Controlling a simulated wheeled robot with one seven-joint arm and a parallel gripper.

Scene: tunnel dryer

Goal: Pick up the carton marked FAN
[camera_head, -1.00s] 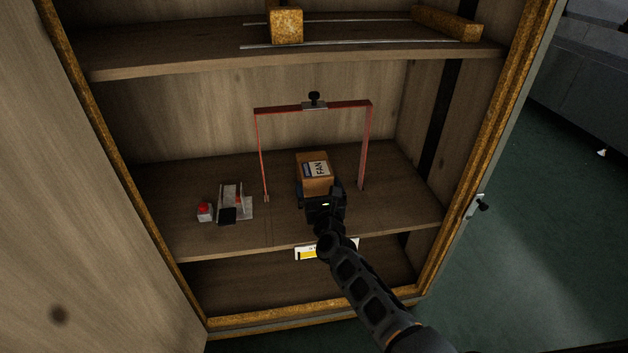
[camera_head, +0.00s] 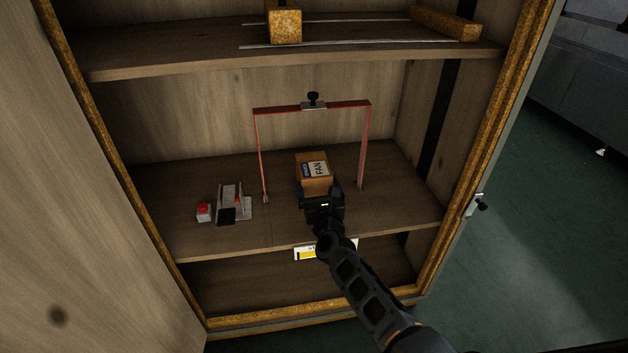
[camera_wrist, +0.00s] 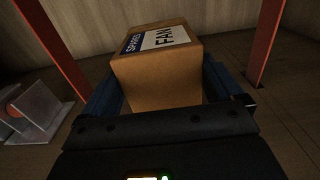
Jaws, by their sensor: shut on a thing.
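The carton marked FAN (camera_head: 313,184) is a small brown box with a white and blue label on top. It is on or just above the middle shelf of the cabinet, within the red frame's opening. My gripper (camera_head: 318,192) reaches it from the front and is shut on it. In the wrist view the carton (camera_wrist: 158,82) sits between the two blue-grey fingers of my gripper (camera_wrist: 160,88), one along each side.
A red frame (camera_head: 335,105) with a black knob arches around the carton, a post on each side. A red-topped block (camera_head: 204,212) and a grey metal bracket (camera_head: 246,208) stand to the left. The upper shelf (camera_head: 170,50) lies above. The cabinet door (camera_head: 80,180) stands open at left.

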